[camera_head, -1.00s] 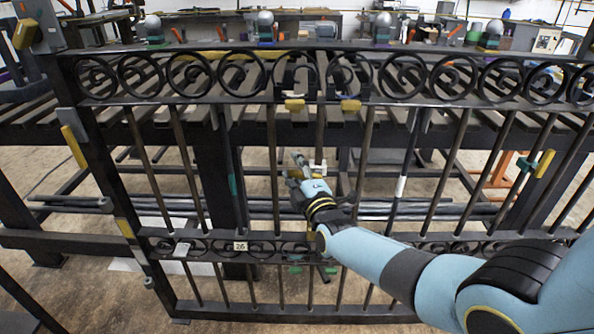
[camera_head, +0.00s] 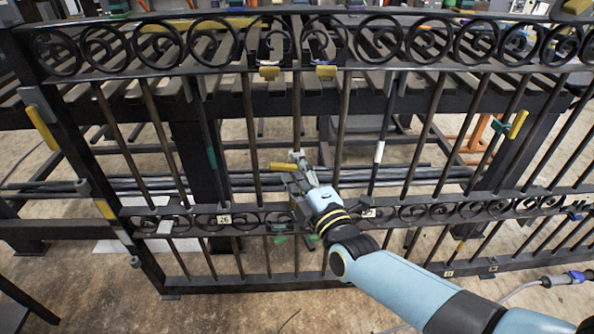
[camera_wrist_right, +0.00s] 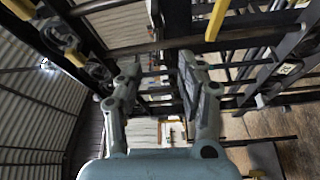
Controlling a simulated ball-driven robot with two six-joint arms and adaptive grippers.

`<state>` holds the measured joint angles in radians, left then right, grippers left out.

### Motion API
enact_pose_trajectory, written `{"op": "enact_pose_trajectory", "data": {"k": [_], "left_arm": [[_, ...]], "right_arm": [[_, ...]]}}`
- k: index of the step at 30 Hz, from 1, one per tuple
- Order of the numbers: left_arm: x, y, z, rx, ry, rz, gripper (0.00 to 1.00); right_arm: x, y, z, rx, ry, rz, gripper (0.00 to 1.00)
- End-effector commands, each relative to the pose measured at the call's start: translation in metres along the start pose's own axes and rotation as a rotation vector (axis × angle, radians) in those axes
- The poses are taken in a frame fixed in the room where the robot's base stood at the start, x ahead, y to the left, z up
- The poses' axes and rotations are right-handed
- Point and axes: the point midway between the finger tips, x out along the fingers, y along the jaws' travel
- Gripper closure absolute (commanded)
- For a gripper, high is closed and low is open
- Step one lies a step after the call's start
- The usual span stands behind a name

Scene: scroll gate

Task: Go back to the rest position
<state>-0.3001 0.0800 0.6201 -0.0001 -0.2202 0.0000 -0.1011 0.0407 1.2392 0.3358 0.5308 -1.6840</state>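The black scroll gate (camera_head: 345,82) fills the head view, with a scroll band along its top and another across its lower part. My right gripper (camera_head: 293,172) is in front of the gate, just above the lower scroll band (camera_head: 400,212). In the right wrist view my right gripper (camera_wrist_right: 160,88) has its two grey fingers spread apart. A dark bar lies near the right finger there; I see no object clasped. In the head view a yellow piece (camera_head: 284,166) shows by the fingertips. My left gripper is in neither view.
Yellow clamps (camera_head: 326,72) sit on the gate, with more at its left edge (camera_head: 42,128). A tag reading 26 (camera_head: 224,219) is on the lower band. Dark slatted tables stand behind. A cable with a blue connector (camera_head: 570,278) lies at lower right. The front floor (camera_head: 230,318) is mostly clear.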

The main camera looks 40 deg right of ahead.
Motion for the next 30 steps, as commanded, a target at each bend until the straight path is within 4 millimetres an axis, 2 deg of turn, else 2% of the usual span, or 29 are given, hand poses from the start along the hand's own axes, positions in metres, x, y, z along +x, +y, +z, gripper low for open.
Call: {"op": "enact_pose_trajectory", "data": {"k": [11, 14, 17, 20, 21, 23, 24, 26, 27, 29, 30], "left_arm": [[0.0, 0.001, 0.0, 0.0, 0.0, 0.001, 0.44], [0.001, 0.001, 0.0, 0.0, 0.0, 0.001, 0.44], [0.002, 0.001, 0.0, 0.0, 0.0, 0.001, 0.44], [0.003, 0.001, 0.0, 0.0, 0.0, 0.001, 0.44], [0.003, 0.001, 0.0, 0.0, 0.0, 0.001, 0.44], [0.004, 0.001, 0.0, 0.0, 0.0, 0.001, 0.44], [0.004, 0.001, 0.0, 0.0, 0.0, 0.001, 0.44], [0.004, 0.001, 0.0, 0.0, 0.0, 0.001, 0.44], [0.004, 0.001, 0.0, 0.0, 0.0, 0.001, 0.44], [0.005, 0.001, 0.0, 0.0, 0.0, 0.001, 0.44], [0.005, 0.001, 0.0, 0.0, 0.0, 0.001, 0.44]], "right_arm": [[-0.001, -0.002, 0.001, -0.001, 0.0, -0.003, 0.62], [-0.016, -0.017, 0.007, -0.01, -0.005, -0.037, 0.62], [-0.046, -0.058, 0.018, -0.037, -0.007, -0.139, 0.62], [-0.092, -0.119, 0.033, 0.012, -0.015, -0.32, 0.62], [-0.114, -0.144, 0.04, 0.055, -0.028, -0.403, 0.62], [-0.149, -0.179, 0.05, 0.126, -0.061, -0.527, 0.62], [-0.175, -0.201, 0.057, 0.179, -0.092, -0.608, 0.62], [-0.214, -0.231, 0.068, 0.262, -0.154, -0.727, 0.62], [-0.243, -0.248, 0.075, 0.318, -0.206, -0.803, 0.62], [-0.287, -0.271, 0.087, 0.405, -0.302, -0.913, 0.62], [-0.317, -0.284, 0.094, 0.461, -0.377, -0.981, 0.62]]}}
